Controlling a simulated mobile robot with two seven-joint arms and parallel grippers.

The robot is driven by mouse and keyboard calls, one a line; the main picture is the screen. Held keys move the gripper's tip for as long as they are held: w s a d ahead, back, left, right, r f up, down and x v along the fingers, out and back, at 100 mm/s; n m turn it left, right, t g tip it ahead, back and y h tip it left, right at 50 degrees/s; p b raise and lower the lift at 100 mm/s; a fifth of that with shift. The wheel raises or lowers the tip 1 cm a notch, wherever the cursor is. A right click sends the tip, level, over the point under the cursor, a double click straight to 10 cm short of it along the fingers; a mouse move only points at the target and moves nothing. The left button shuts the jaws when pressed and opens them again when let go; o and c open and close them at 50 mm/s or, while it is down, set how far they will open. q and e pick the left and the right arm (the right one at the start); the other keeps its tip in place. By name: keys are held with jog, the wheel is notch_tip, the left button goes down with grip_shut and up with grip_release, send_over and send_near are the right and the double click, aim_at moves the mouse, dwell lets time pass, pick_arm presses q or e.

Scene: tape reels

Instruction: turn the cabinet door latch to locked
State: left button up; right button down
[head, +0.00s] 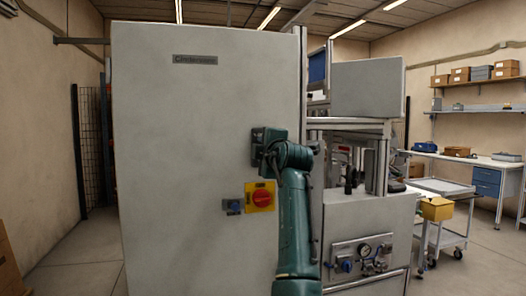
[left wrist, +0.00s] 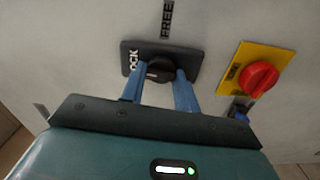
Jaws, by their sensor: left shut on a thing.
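The cabinet door (head: 190,130) is a large pale grey panel in the head view. Its dark latch plate (head: 258,136) is near the right edge, partly hidden by my arm. In the left wrist view the latch plate (left wrist: 192,62) carries a round black knob (left wrist: 160,66). The word LOCK (left wrist: 133,61) is at the plate's left and FREE (left wrist: 167,18) is above it. A small pale mark shows on the knob's lower left side, towards LOCK. My left gripper (left wrist: 160,75) has its blue fingers on either side of the knob, shut on it. My right gripper is not in view.
A red rotary switch on a yellow plate (head: 262,196) sits just below the latch, with a small blue switch (head: 233,207) beside it. To the right is a machine with a gauge panel (head: 362,256). A trolley (head: 447,226) and workbench stand farther right.

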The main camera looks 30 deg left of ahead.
pick_arm(q)
jog(key=shift+n, duration=0.6)
jog(key=o, duration=1)
jog(key=shift+c, duration=0.2)
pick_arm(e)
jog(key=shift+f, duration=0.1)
pick_arm(q)
jog(key=b+v, duration=0.3)
jog(key=v, duration=1)
jog(key=shift+b, duration=0.3)
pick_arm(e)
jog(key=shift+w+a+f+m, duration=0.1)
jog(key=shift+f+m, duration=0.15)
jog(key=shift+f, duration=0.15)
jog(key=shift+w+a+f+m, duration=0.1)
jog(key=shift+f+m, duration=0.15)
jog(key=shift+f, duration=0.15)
